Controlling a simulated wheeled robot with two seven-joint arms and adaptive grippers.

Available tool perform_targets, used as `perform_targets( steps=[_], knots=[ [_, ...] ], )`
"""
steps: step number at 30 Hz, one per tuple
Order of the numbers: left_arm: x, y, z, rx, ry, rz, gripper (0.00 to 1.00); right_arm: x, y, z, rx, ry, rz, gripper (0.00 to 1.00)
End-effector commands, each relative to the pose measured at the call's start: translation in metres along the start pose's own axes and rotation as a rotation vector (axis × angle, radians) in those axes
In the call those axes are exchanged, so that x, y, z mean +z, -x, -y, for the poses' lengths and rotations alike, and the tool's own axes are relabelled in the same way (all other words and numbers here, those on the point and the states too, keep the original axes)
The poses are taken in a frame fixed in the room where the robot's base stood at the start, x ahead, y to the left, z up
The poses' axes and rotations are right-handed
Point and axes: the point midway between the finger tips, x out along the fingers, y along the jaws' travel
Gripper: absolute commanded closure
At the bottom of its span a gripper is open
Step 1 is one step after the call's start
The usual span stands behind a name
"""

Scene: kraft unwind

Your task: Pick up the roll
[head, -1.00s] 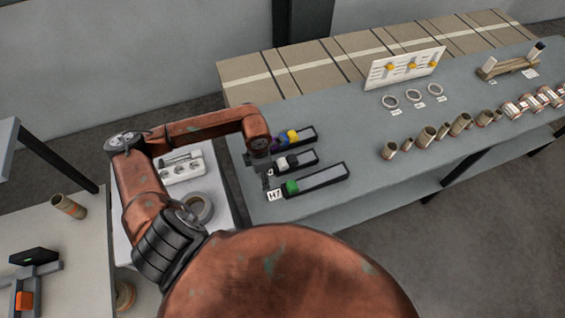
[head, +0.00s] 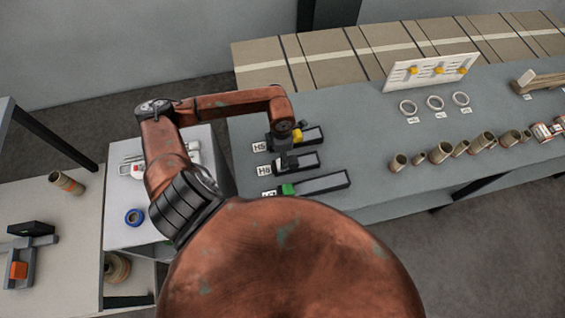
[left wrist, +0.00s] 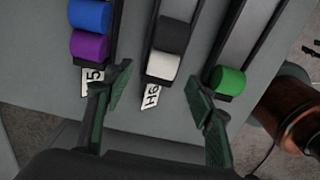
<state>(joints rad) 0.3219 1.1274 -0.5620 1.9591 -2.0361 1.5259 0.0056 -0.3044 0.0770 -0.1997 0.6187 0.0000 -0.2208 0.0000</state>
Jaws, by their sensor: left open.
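Coloured rolls sit in three dark trays on the grey bench. In the left wrist view a white roll (left wrist: 165,66) and a dark grey roll (left wrist: 172,34) are in the middle tray, a purple roll (left wrist: 89,46) and a blue roll (left wrist: 90,15) in the left tray, and a green roll (left wrist: 228,80) in the right tray. My left gripper (left wrist: 157,88) is open and empty over the H6 label, its fingers on either side of the middle tray's near end, short of the white roll. In the head view my left gripper (head: 284,160) hides part of this tray. My right gripper is not in view.
Long boxes (head: 330,70) lie behind the bench.

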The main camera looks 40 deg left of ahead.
Motion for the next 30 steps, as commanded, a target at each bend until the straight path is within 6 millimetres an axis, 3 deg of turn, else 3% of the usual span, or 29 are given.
perform_targets(
  steps=[5, 9, 17, 30],
  knots=[
    [-0.001, -0.024, 0.006, -0.004, 0.002, -0.001, 0.49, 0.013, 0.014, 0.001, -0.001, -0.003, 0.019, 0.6],
    [0.0, -0.041, 0.005, -0.002, 0.001, 0.0, 0.49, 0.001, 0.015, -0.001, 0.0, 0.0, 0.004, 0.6],
    [0.0, -0.045, 0.004, 0.0, 0.0, 0.001, 0.49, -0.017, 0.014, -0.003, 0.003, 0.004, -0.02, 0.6],
    [0.0, -0.045, 0.004, 0.0, 0.0, 0.001, 0.78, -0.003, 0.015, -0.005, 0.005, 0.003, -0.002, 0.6]
  ],
)
